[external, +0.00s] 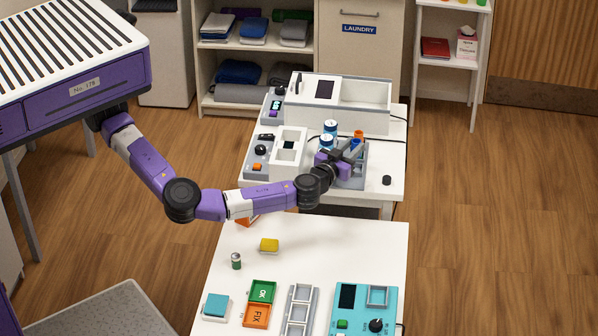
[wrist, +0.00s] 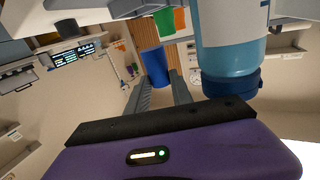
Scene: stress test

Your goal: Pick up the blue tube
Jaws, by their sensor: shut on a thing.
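The blue tube (external: 356,146) shows as a small dark blue piece at the gripper on the back table. In the wrist view the blue tube (wrist: 154,64) sits between the fingertips. My gripper (wrist: 160,85) is shut on it; in the external view my gripper (external: 346,153) is over a grey rack (external: 352,182). I cannot tell whether the tube's lower end is still in the rack.
Two blue-and-white jars (external: 330,127) stand just behind the gripper; a large blue jar (wrist: 228,45) is close in the wrist view. An orange-topped tube (external: 358,134) is nearby. Grey devices (external: 262,155) stand left, a black knob (external: 387,180) lies right.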

